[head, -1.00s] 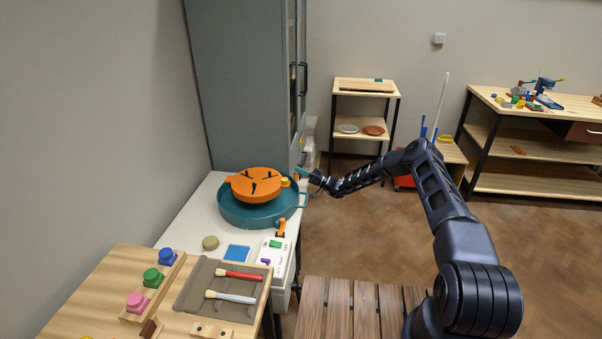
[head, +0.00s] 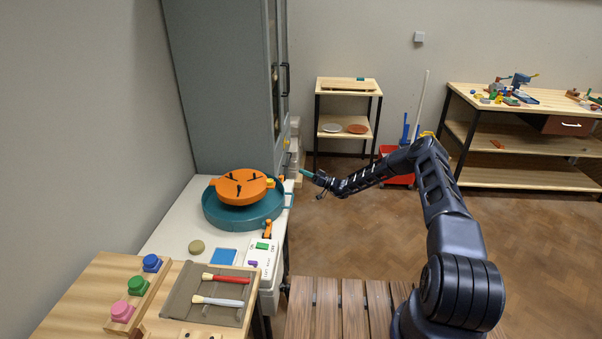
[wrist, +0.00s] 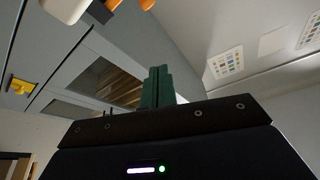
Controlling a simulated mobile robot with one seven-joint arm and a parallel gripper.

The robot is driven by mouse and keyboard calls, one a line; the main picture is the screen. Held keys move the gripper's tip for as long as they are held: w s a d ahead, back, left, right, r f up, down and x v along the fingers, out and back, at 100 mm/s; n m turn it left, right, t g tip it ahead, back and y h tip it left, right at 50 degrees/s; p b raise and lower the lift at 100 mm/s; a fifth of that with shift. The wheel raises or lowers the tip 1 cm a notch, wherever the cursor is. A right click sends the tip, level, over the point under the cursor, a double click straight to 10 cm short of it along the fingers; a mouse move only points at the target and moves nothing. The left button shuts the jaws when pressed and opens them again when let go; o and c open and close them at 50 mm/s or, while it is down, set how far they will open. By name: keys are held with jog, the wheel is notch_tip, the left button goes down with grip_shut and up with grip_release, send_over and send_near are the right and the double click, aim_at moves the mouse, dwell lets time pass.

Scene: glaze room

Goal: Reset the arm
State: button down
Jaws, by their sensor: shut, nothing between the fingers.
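My gripper (head: 303,172) is at the end of my outstretched arm, in the middle of the head view. Its teal fingers are shut and hold nothing. It points left, just right of the white bench and in front of the grey cabinet, apart from both as far as I can tell. In the wrist view the closed green fingers (wrist: 157,88) stand up together against the cabinet (wrist: 125,45) and ceiling.
An orange wheel (head: 241,186) in a teal basin (head: 213,214) stands on the white bench (head: 165,236), left of my gripper. A wooden table (head: 80,290) with brushes is nearer. A slatted wooden surface (head: 325,310) lies in front. The floor (head: 340,225) beyond is clear.

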jog(key=s+r+n+g+h, duration=0.3)
jog(key=s+r+g+h, duration=0.35)
jog(key=r, duration=0.95)
jog(key=s+d+r+m+h, duration=0.1)
jog(key=s+d+r+h, duration=0.2)
jog(key=s+d+r, duration=0.35)
jog(key=s+d+r+m+h, duration=0.1)
jog(key=s+d+r+h, duration=0.25)
jog(key=s+r, duration=0.5)
jog(key=s+d+r+m+t+h, duration=0.25)
jog(key=s+d+r, duration=0.35)
jog(key=s+d, duration=0.3)
jog(key=s+d+r+m+t+h, duration=0.1)
jog(key=s+d+r+m+h, duration=0.25)
jog(key=s+d+r, duration=0.5)
jog(key=s+d+m+t+h, duration=0.1)
jog(key=s+d+m+t, duration=0.1)
jog(key=s+d, duration=0.3)
jog(key=s+d+f+m+t+h, duration=0.1)
jog(key=s+d+m, duration=0.3)
jog(key=s, duration=0.9)
jog(key=shift+d+f+t+h, duration=0.15)
jog(key=shift+d+t+h, duration=0.25)
jog(key=shift+t, duration=0.2)
jog(key=shift+s, duration=0.1)
